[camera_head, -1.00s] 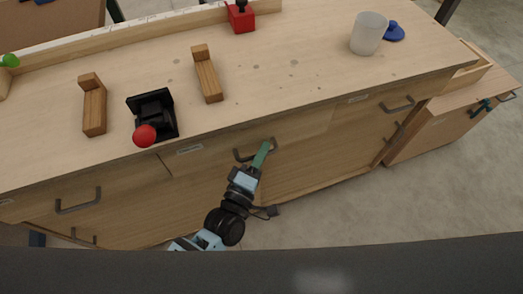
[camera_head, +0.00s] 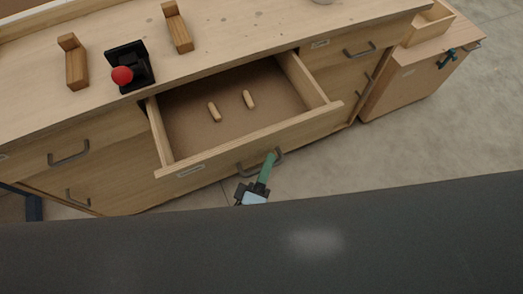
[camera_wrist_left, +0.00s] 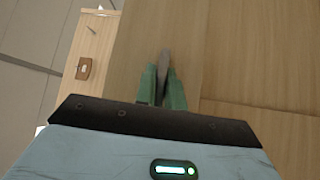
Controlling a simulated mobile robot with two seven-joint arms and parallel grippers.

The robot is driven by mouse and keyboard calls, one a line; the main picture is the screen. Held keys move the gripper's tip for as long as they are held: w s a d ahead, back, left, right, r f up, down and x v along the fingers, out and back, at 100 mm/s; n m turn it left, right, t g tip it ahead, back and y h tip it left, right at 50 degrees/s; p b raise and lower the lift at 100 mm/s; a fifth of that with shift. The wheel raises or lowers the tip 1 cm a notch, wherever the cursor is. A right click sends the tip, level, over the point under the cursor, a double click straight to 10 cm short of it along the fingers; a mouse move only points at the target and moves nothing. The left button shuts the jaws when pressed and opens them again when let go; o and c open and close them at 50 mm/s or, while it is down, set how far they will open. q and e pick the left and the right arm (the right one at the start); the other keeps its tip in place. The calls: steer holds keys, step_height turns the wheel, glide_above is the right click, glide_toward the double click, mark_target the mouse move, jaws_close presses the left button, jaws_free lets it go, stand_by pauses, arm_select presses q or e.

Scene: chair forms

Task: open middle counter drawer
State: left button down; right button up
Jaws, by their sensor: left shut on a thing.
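The middle counter drawer (camera_head: 250,141) stands pulled out from the wooden counter in the head view. Two small wooden pegs (camera_head: 213,112) lie inside it. My left gripper (camera_head: 269,164) is at the dark bar handle (camera_head: 246,168) on the drawer front. Its green fingers are shut on the handle. In the left wrist view the green fingers (camera_wrist_left: 163,86) close around a dark bar, with the wooden front behind. My right gripper is not in view.
The counter top (camera_head: 215,55) carries a black device with a red ball (camera_head: 122,75) and wooden blocks (camera_head: 76,62). Closed drawers with handles (camera_head: 68,153) flank the open one. A side cabinet (camera_head: 410,82) stands at the right. Grey floor lies in front.

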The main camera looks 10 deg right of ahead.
arm_select(q)
steer(key=shift+s+d, duration=0.2)
steer(key=shift+s, duration=0.35)
steer(key=shift+s+d, duration=0.15)
steer(key=shift+s, duration=0.35)
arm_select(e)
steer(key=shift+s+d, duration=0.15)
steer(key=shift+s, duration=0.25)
arm_select(q)
steer(key=c, duration=1.5)
jaws_free()
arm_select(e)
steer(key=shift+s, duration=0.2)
arm_select(q)
steer(key=v, duration=0.8)
steer(key=shift+b, duration=0.4)
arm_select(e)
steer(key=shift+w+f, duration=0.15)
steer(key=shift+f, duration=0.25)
arm_select(q)
steer(key=shift+w+r, duration=0.1)
